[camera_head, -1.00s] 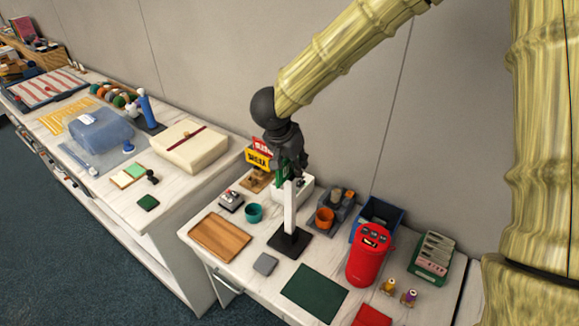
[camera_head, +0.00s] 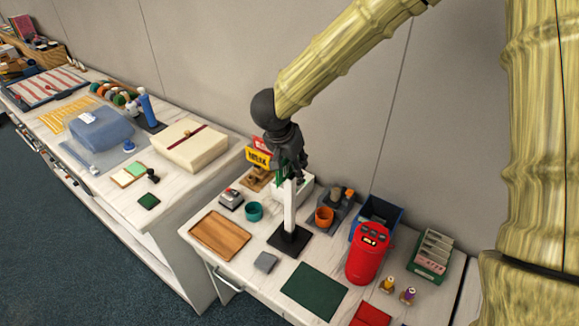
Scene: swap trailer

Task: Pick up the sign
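A small sign with yellow and red panels (camera_head: 258,157) stands at the back of the near counter, just left of my gripper. A wooden piece (camera_head: 257,181) is below it. My dark gripper (camera_head: 292,173) points down at the top of a white upright post (camera_head: 290,206) on a black square base (camera_head: 289,240). A bit of green shows beside the fingers, partly hidden by them. I cannot tell whether the fingers touch the post or the green part, or whether they are open or shut.
Around the post are a wooden tray (camera_head: 220,235), a teal cup (camera_head: 253,211), an orange cup (camera_head: 324,217), a red canister (camera_head: 368,254), a blue bin (camera_head: 378,215) and a green mat (camera_head: 314,291). A white box stands close behind the post. The wall is right behind.

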